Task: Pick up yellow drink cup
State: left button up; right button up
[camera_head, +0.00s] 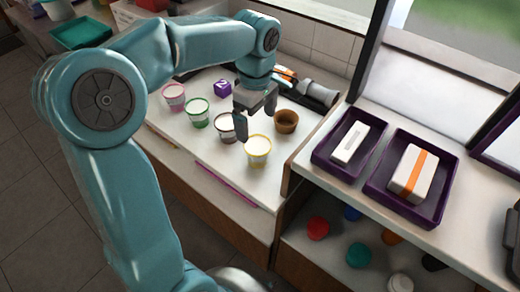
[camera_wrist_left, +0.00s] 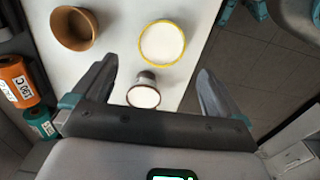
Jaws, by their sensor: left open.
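The yellow drink cup (camera_head: 258,151) is a white cup with a yellow rim, upright near the right end of the white counter. My left gripper (camera_head: 256,121) is open and empty, above the counter between the brown-rimmed cup (camera_head: 226,127) and the yellow cup. In the left wrist view the fingers (camera_wrist_left: 157,76) stand wide, with the brown-rimmed cup (camera_wrist_left: 143,93) showing between them.
A brown bowl (camera_head: 286,122) stands right of the yellow cup. Green-rimmed (camera_head: 197,113) and pink (camera_head: 174,97) cups and a purple box (camera_head: 222,88) stand to the left. Purple trays (camera_head: 340,141) sit on the right counter. A pink stick (camera_head: 227,186) lies along the front edge.

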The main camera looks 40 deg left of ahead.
aim_at(256, 145)
pick_arm(q)
jog(key=f, duration=0.8)
jog(key=shift+s, duration=0.2)
notch_tip(256, 145, down, 5)
jog(key=shift+w+d+r, duration=0.1)
jog(key=shift+d+r, duration=0.05)
jog(key=shift+r, duration=0.05)
jog(key=shift+c, duration=0.7)
jog(key=c, duration=0.9)
